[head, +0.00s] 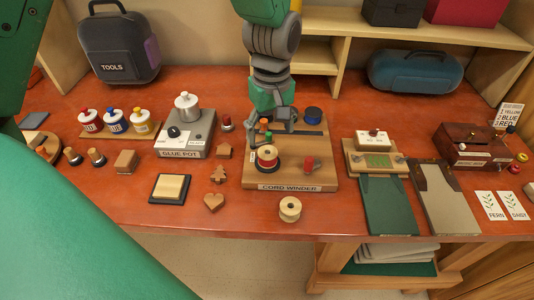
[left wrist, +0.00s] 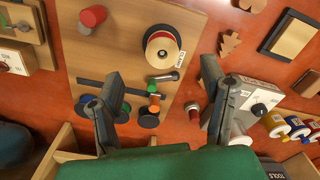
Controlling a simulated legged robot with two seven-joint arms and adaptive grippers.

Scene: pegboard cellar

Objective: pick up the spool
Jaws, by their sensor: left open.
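A wooden spool with a red band (head: 267,157) stands on the cord winder (head: 290,187); in the left wrist view this spool (left wrist: 163,45) lies just beyond the fingertips. A second, plain wooden spool (head: 290,209) stands on the bench in front of the winder, near the edge. My left gripper (head: 274,128) is above the back part of the winder, behind the banded spool. Its fingers (left wrist: 160,75) are spread, with nothing held between them. Small green and orange pieces (left wrist: 153,100) on the winder show between the fingers. My right gripper is not in view.
A red knob (head: 309,163) stands right of the banded spool, and a dark blue spool (head: 313,115) stands behind. The glue pot (head: 186,125) and small wooden shapes (head: 214,202) are to the left. A green board (head: 387,205) lies right. Shelves rise behind.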

